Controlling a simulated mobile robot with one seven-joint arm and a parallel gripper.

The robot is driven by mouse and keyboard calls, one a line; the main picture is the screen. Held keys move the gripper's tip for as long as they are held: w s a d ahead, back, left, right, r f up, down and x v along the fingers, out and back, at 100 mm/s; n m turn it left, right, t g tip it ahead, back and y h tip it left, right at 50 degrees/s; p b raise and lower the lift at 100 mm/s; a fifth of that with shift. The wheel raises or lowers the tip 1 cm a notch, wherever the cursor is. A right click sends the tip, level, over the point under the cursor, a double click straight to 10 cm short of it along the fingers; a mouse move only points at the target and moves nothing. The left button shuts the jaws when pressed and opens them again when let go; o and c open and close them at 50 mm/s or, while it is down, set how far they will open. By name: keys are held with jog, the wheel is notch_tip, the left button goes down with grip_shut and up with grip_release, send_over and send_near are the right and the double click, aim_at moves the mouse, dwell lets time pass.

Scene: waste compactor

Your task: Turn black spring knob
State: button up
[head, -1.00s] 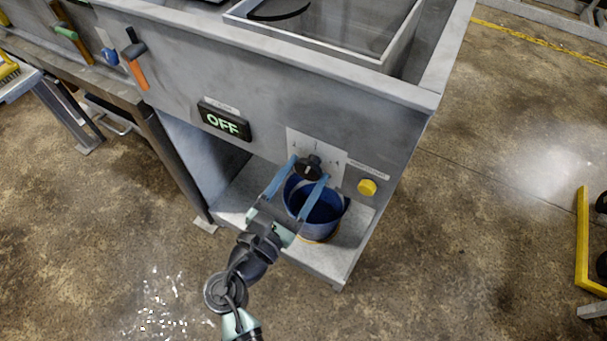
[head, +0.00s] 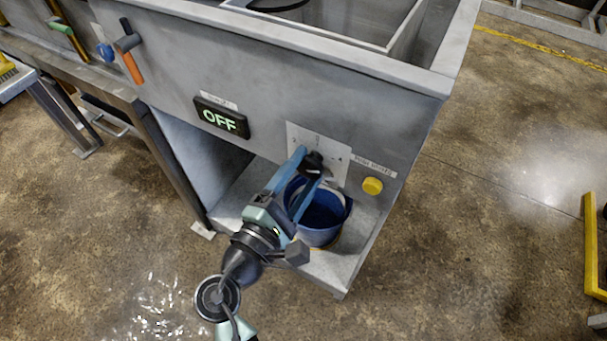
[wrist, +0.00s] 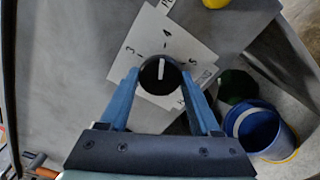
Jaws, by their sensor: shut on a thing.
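The black spring knob (head: 313,162) sits on a white dial plate (head: 332,147) on the front panel of the grey machine. In the wrist view the knob (wrist: 160,75) shows a white pointer line, with printed numbers around it on the plate. My gripper (head: 309,165) is shut on the knob, with one blue finger on each side of it. In the wrist view my gripper (wrist: 160,82) reaches the knob from below, and the pointer lies close to upright in the picture, toward the 4.
A black display (head: 221,117) reading OFF is to the left on the panel. A yellow button (head: 372,186) is right of the plate. A blue bucket (head: 322,225) stands on the shelf below the knob.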

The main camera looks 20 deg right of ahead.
jog(key=shift+m, duration=0.6)
jog(key=o, duration=1.4)
jog(key=shift+c, duration=0.2)
jog(key=shift+a, duration=0.1)
jog(key=v, duration=1.3)
